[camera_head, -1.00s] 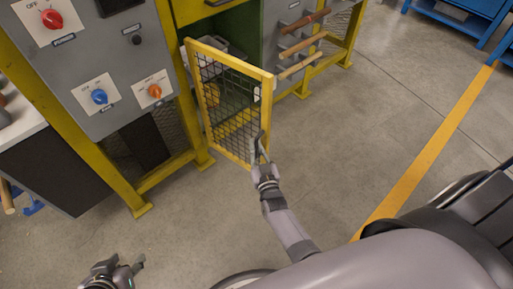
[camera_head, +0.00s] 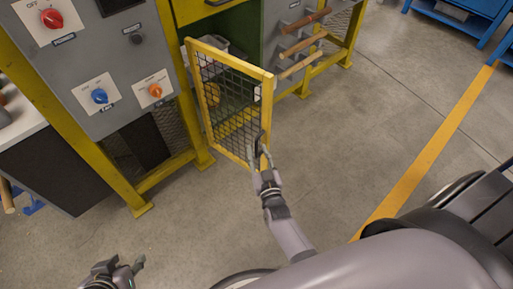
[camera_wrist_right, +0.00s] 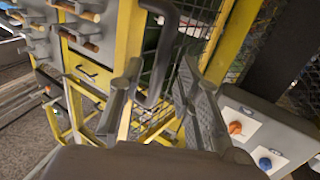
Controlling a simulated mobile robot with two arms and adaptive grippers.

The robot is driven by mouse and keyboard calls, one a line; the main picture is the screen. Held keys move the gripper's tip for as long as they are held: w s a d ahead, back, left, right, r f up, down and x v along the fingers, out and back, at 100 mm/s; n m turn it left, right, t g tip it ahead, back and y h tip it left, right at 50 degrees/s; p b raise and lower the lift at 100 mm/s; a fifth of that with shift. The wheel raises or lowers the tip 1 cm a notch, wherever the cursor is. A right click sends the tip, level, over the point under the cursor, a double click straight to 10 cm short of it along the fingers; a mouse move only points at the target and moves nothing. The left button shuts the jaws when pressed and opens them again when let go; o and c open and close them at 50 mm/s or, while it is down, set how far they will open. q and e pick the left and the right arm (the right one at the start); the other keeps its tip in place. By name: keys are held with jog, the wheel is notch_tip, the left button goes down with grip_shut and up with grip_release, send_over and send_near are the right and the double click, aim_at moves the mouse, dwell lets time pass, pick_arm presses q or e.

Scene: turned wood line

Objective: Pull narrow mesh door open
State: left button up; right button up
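The narrow mesh door (camera_head: 232,100) has a yellow frame and dark wire mesh. It stands swung out from the yellow machine frame, hinged at its left side. Its dark bent bar handle (camera_wrist_right: 168,45) shows in the right wrist view. My right gripper (camera_head: 261,152) is at the lower part of the door's free edge. In the right wrist view its two fingers (camera_wrist_right: 158,100) are apart, with the handle's lower end between them; firm contact is not visible. My left gripper (camera_head: 127,262) is low at the left, away from the door, with its fingers apart and empty.
A grey control panel (camera_head: 75,60) with red, blue and orange knobs is left of the door. Wooden turned pieces (camera_head: 303,44) sit on a rack to the right. The grey floor (camera_head: 345,135) in front and to the right is clear, with a yellow line (camera_head: 430,155).

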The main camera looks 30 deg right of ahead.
jog(key=v, duration=0.5)
jog(key=shift+r, duration=0.1)
dwell(0.4)
